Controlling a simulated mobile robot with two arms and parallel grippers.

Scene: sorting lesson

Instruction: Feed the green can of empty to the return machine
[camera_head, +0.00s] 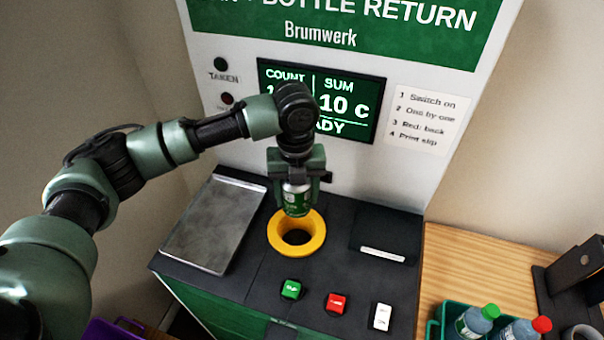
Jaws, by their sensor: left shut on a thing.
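My left gripper (297,183) points down and is shut on the green can (296,200). It holds the can upright, just above the far part of the yellow ring (275,236) around the machine's dark round opening. The can's top is hidden between the fingers. The return machine (410,190) has a screen (350,103) showing COUNT, SUM and 10 c, partly covered by my arm. My right gripper does not show.
Green (291,289), red (336,303) and white (382,316) buttons sit in front of the ring. A metal tray (215,225) lies left. A green crate (436,325) with bottles stands on the wooden table (470,265) at right. A purple container (112,329) shows lower left.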

